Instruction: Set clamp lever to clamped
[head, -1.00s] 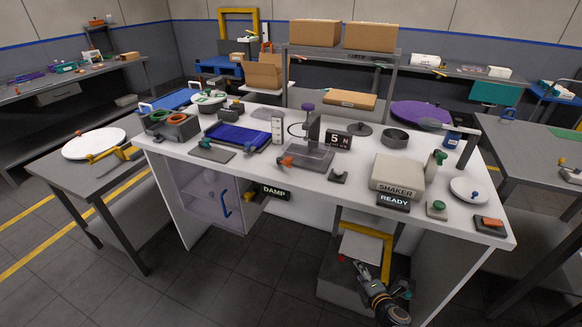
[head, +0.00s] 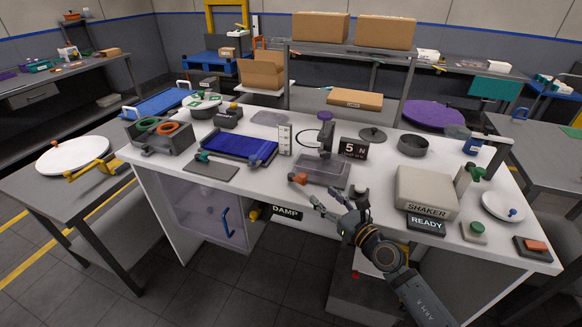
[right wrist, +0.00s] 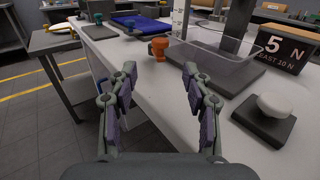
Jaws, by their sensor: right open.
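My right gripper (head: 333,204) is open and empty at the front edge of the white table (head: 275,200). In the right wrist view its fingers (right wrist: 160,82) are spread apart, pointing toward an orange-topped lever or knob (right wrist: 158,47). The same orange part (head: 299,178) stands at the front left corner of the clear tray fixture (head: 322,171), a short way beyond the fingertips, not touched. My left gripper is not in view.
A white-topped button on a dark base (right wrist: 277,110) sits right of the gripper. The force display (head: 354,148) stands behind. The shaker box (head: 425,190) is farther right, with a green-knobbed part (head: 477,172) beside it.

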